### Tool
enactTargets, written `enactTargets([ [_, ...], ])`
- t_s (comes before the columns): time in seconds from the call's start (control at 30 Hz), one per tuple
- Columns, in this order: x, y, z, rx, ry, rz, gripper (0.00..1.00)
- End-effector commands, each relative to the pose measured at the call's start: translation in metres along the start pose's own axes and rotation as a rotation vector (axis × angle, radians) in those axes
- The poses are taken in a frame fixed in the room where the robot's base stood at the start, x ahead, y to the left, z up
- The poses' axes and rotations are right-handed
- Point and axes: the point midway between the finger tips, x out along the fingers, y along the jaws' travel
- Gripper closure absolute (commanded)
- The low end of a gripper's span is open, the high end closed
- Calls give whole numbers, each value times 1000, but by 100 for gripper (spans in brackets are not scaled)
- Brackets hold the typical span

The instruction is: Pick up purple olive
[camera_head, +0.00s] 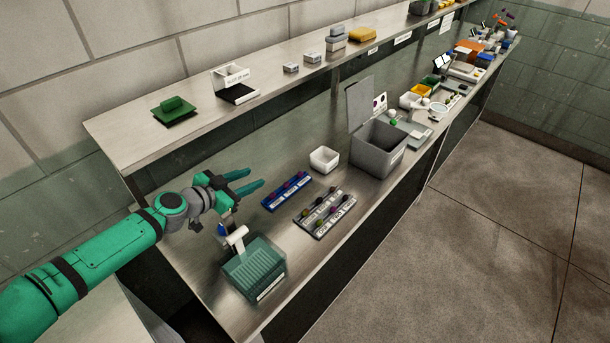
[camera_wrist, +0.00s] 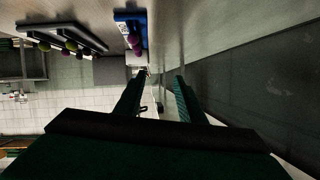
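My gripper (camera_head: 256,177) is open and empty. It is above the left part of the lower counter, to the left of a blue tray (camera_head: 270,206). Several small dark purple olives show along that tray. In the wrist view, purple olives (camera_wrist: 135,42) lie in the blue tray (camera_wrist: 121,15), beyond my gripper's fingertips (camera_wrist: 161,77) and apart from them. A grey tray (camera_head: 319,236) beside the blue one holds several purple and green olives. It also shows in the wrist view (camera_wrist: 33,29), with green and dark olives.
A green ribbed box with a white handle (camera_head: 255,273) stands below my gripper. A white bowl (camera_head: 324,159) and a grey bin with a raised lid (camera_head: 377,150) stand beyond the trays. An upper shelf (camera_head: 200,122) runs along the wall behind.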

Motion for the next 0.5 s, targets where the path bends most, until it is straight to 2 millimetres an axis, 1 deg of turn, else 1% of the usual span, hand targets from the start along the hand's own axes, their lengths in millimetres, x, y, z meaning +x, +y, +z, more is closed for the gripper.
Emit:
enactTargets([
  [0.03,18,17,0,-42,-1,27,64],
  [0.1,34,33,0,-91,-4,50,64],
  [0.2,47,47,1,-131,-9,69,64],
  [0.3,60,51,1,-143,-10,75,64],
  [0.5,89,52,2,-143,-9,73,64],
])
